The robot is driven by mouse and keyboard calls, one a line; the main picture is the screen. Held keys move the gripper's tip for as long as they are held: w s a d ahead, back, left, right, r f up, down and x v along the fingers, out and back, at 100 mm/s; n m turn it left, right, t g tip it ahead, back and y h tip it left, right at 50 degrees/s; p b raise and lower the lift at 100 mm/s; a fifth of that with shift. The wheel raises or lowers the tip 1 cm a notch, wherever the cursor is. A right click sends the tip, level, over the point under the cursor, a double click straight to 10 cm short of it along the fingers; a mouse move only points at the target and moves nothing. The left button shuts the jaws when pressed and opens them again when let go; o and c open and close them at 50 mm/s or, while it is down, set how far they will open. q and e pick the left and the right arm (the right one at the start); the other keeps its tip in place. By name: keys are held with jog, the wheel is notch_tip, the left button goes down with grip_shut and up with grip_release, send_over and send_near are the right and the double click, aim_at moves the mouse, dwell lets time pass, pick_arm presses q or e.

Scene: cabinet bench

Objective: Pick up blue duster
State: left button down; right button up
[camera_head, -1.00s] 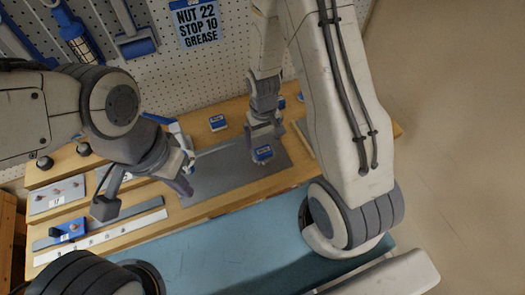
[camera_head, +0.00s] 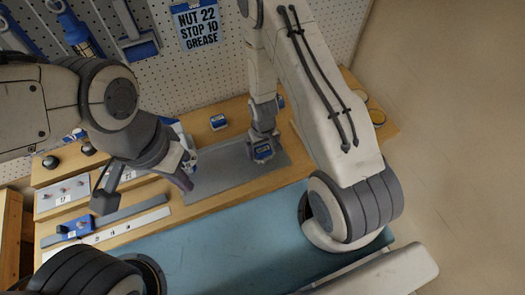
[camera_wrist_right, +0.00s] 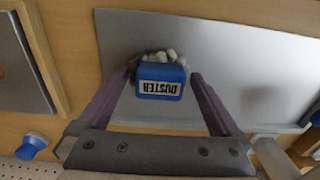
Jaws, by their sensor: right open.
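The blue duster (camera_wrist_right: 160,90) has a white "DUSTER" label and pale bristles at its far end. It is on the grey mat, between the two fingers of my right gripper (camera_wrist_right: 163,77) in the right wrist view. That gripper is open, with one finger on each side of the duster; whether a finger touches it I cannot tell. In the head view the duster (camera_head: 263,152) shows just below my right gripper (camera_head: 262,143). My left gripper (camera_head: 188,178) is at the mat's left end, away from the duster; its jaws are unclear.
The grey mat (camera_head: 225,178) lies on the wooden bench. Metal strips and a blue part (camera_head: 75,227) lie on the left. A pegboard with tools rises at the back.

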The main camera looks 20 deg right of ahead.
jog(key=c, duration=1.3)
jog(key=shift+c, duration=0.2)
pick_arm(q)
jog(key=shift+r, duration=0.1)
pick_arm(e)
jog(key=shift+r, duration=0.15)
